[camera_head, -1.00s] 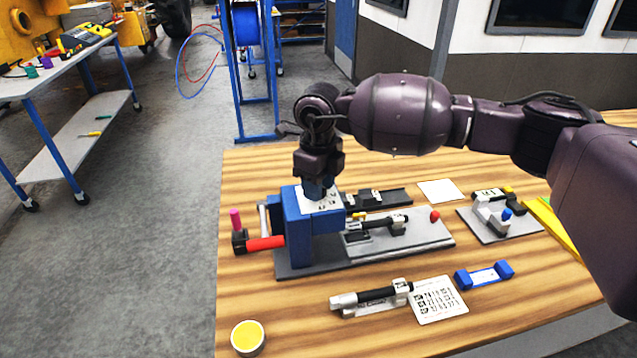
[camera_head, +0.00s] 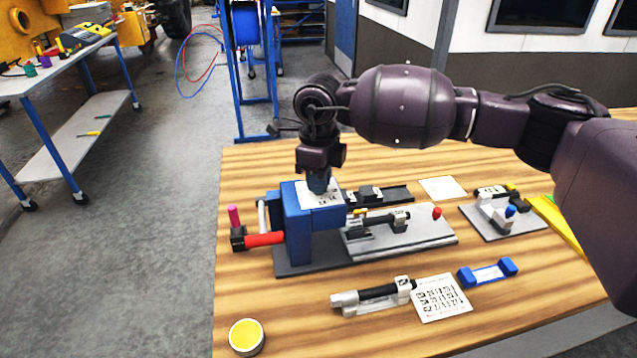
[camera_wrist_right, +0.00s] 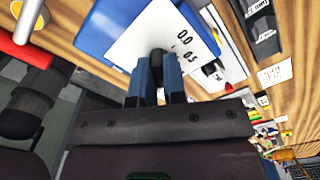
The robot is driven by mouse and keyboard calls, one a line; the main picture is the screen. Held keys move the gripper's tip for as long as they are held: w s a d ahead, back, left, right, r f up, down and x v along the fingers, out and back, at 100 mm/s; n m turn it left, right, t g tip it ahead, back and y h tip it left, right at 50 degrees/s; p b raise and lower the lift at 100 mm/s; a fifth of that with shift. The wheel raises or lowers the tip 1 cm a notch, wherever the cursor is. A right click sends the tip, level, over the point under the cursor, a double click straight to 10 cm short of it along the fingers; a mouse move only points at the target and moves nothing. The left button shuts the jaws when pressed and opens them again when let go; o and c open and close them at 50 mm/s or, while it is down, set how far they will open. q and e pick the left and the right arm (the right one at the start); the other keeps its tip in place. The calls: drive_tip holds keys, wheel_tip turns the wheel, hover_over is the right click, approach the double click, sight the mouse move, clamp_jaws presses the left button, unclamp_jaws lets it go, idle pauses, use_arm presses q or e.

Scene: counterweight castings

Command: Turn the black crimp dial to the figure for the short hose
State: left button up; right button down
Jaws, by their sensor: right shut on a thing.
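A blue crimp press (camera_head: 296,235) stands on a dark base on the wooden table. A white dial plate (camera_wrist_right: 142,38) with printed figures is on its top; "0.0" and "0.5" are readable in the wrist view. My right gripper (camera_head: 318,185) points down onto this plate. In the wrist view its blue fingers (camera_wrist_right: 157,80) are shut on the black crimp dial (camera_wrist_right: 157,60), mostly hidden between them. The dial's setting cannot be read. A black hose with metal fittings (camera_head: 378,294) lies in front of the press. Another black hose (camera_head: 380,224) lies beside the press. My left gripper is not in view.
A white card of printed figures (camera_head: 441,298) lies right of the front hose, with a blue gauge (camera_head: 487,273) beyond. A red handle (camera_head: 264,239) sticks out left of the press. A yellow-topped tin (camera_head: 247,337) stands at the front left corner.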

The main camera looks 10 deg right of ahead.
drive_tip(key=n+b, duration=0.2)
drive_tip(key=n, duration=0.2)
drive_tip(key=shift+f, duration=0.15)
drive_tip(key=shift+n+b, duration=0.65)
drive_tip(key=shift+n, duration=0.45)
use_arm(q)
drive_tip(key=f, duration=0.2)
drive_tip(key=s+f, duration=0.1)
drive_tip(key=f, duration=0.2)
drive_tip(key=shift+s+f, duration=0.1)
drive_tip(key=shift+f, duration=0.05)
use_arm(e)
drive_tip(key=shift+n, duration=0.3)
drive_tip(key=shift+r, duration=0.2)
drive_tip(key=c, duration=1.2)
unclamp_jaws()
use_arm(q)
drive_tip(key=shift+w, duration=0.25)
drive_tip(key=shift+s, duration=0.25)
use_arm(e)
wheel_tip(320, 180, up, 11)
drive_tip(key=shift+f, duration=0.1)
